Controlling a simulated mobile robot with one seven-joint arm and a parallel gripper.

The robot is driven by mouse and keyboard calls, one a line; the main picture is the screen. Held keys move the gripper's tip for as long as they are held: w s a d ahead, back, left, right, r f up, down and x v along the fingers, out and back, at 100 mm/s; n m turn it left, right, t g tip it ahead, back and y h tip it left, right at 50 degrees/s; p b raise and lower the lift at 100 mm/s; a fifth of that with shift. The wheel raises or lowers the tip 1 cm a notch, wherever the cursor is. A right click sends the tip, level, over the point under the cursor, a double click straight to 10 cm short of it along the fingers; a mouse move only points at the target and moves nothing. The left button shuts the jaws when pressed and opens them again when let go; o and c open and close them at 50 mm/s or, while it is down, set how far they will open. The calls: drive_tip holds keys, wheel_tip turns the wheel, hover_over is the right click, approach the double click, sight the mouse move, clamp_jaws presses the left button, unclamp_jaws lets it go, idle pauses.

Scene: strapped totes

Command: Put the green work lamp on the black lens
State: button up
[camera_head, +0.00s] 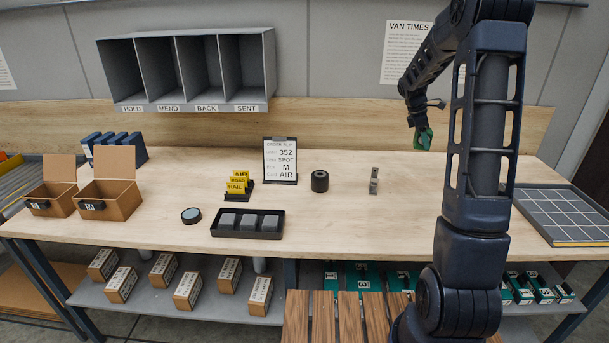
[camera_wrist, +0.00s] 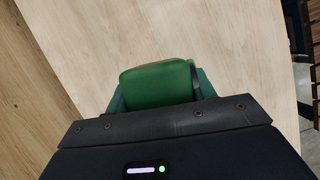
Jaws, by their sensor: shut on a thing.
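My gripper (camera_head: 421,130) is raised over the right part of the workbench. It is shut on the green work lamp (camera_head: 425,141), which hangs above the wood and touches nothing else. In the wrist view the lamp (camera_wrist: 158,84) is a rounded green block between the fingers, with bare wood behind it. The black lens (camera_head: 320,182) appears to be the short dark cylinder standing upright on the bench, left of my gripper. Its top is clear.
A small grey metal part (camera_head: 374,181) stands between the lens and my gripper. A sign stand (camera_head: 280,160) is left of the lens. A black tray (camera_head: 247,224) with grey blocks and a dark round disc (camera_head: 191,215) lie front left. A gridded grey mat (camera_head: 573,214) is at right.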

drive_tip(key=w+a+r+n+t, duration=0.1)
drive_tip(key=a+n, duration=0.2)
drive_tip(key=a, duration=1.2)
drive_tip(key=w+a+n+t+y, duration=0.15)
drive_tip(key=a+n, duration=0.25)
drive_tip(key=a, duration=1.1)
drive_tip(key=w+a+r+n+t+h, duration=0.1)
drive_tip(key=w+a+n, duration=0.15)
drive_tip(key=a, duration=1.15)
drive_tip(key=n+t+y, duration=0.2)
drive_tip(key=n+y, duration=0.2)
drive_tip(key=n, duration=0.7)
hover_over(193, 209)
drive_tip(key=s, duration=0.2)
drive_tip(key=f, duration=1.9)
drive_tip(key=shift+w, duration=0.2)
drive_tip(key=shift+f, duration=0.15)
